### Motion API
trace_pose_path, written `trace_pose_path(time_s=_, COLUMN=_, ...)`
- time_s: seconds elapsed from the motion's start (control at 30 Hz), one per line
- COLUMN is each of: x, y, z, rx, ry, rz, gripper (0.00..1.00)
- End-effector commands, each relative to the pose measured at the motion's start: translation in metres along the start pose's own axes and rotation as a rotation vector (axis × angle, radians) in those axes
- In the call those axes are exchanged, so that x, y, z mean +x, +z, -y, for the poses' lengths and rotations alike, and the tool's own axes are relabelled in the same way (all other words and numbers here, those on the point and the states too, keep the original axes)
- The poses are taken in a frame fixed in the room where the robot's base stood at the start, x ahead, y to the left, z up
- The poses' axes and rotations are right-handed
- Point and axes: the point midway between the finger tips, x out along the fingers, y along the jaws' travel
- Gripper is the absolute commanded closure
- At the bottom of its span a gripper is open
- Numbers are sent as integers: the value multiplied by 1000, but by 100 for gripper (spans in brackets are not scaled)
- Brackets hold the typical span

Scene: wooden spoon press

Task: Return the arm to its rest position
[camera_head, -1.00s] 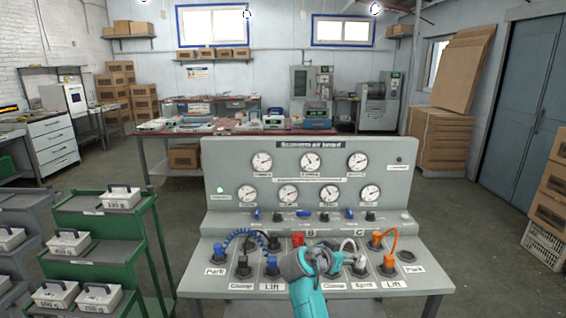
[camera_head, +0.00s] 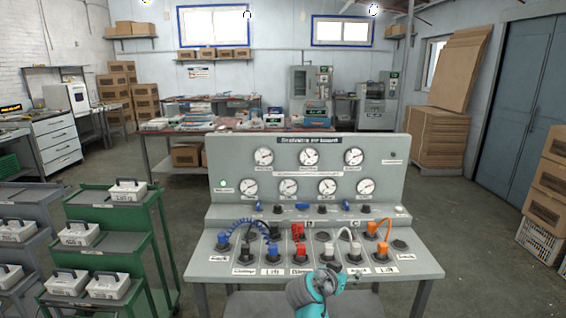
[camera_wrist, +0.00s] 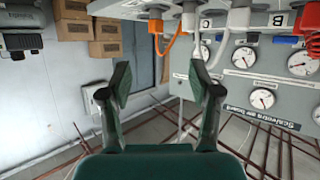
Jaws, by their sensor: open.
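My arm (camera_head: 318,292) shows at the bottom middle of the head view, in front of the front edge of the grey air board (camera_head: 300,210). My gripper (camera_wrist: 160,80) is open and empty in the wrist view, with a clear gap between its two fingers. It touches nothing that I can see. The wrist view is upside down, with the board on its right side. In the head view the fingertips cannot be made out clearly.
The board carries gauges, sockets and plugs, including red (camera_head: 302,250), orange (camera_head: 382,248) and blue (camera_head: 222,239) ones with hoses. Green carts (camera_head: 112,262) with grey boxes stand at the left. Cardboard boxes (camera_head: 551,180) stand at the right. Floor is free right of the board.

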Motion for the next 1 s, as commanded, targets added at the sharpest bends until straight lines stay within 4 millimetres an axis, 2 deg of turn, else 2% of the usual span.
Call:
trace_pose_path(time_s=0.27, x=3, y=68, z=-24, rx=-75, ry=-80, rz=20, gripper=37)
trace_pose_path(time_s=0.47, x=-6, y=144, z=-59, rx=-151, ry=-181, rz=39, gripper=37)
trace_pose_path(time_s=0.7, x=-34, y=224, z=-108, rx=-224, ry=-305, rz=52, gripper=37)
trace_pose_path(time_s=1.0, x=-93, y=298, z=-175, rx=-279, ry=-446, rz=52, gripper=37)
